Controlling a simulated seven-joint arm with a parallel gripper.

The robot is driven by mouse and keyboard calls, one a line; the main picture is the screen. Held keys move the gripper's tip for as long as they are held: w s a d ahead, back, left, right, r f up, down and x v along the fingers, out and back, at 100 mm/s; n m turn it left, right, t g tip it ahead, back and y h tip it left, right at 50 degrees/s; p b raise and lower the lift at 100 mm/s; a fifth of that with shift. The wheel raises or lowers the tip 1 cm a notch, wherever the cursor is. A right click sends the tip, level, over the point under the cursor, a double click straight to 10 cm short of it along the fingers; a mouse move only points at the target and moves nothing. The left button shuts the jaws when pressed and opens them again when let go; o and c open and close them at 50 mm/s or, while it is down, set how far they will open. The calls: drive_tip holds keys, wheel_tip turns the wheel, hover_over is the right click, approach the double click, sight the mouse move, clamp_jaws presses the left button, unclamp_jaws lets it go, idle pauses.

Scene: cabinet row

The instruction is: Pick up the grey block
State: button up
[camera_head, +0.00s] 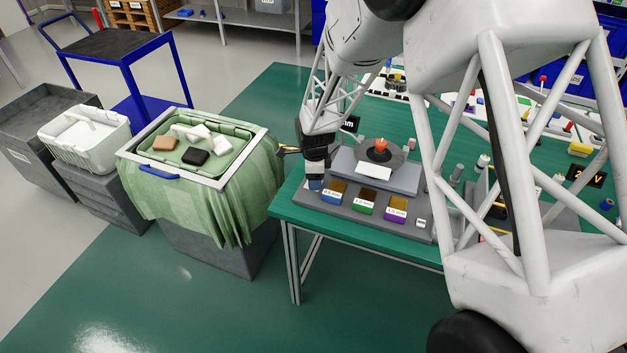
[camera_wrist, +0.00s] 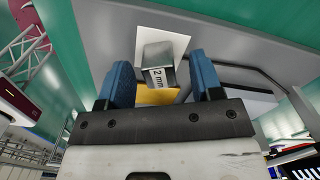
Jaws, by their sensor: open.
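The grey block (camera_wrist: 158,54) shows in the wrist view, with a label reading "2 mm" on its near face. It stands against a white square (camera_wrist: 180,42), with a yellow strip (camera_wrist: 157,97) at its near side. My gripper (camera_wrist: 164,72) is open, its two blue fingers on the left and right of the block in the picture. I see gaps between block and fingers; whether the fingertips reach down around it I cannot tell. In the head view my gripper (camera_head: 315,184) points down at the left end of the grey board (camera_head: 345,209); I cannot make out the grey block there.
Blocks with blue (camera_head: 331,196), green (camera_head: 362,207) and purple (camera_head: 395,215) fronts stand in a row right of my gripper. A cloth-draped bin (camera_head: 205,205) stands left of the table.

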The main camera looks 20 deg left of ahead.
drive_tip(key=shift+f, duration=0.15)
idle(0.4)
clamp_jaws()
idle(0.4)
drive_tip(key=shift+r, duration=0.95)
drive_tip(key=shift+s+r, duration=0.1)
drive_tip(key=shift+r, duration=0.85)
drive_tip(key=s+d+r, duration=0.1)
drive_tip(key=s+d, duration=0.8)
drive_tip(key=s, duration=0.3)
drive_tip(key=shift+s, duration=0.4)
drive_tip(key=shift+d+r, duration=0.1)
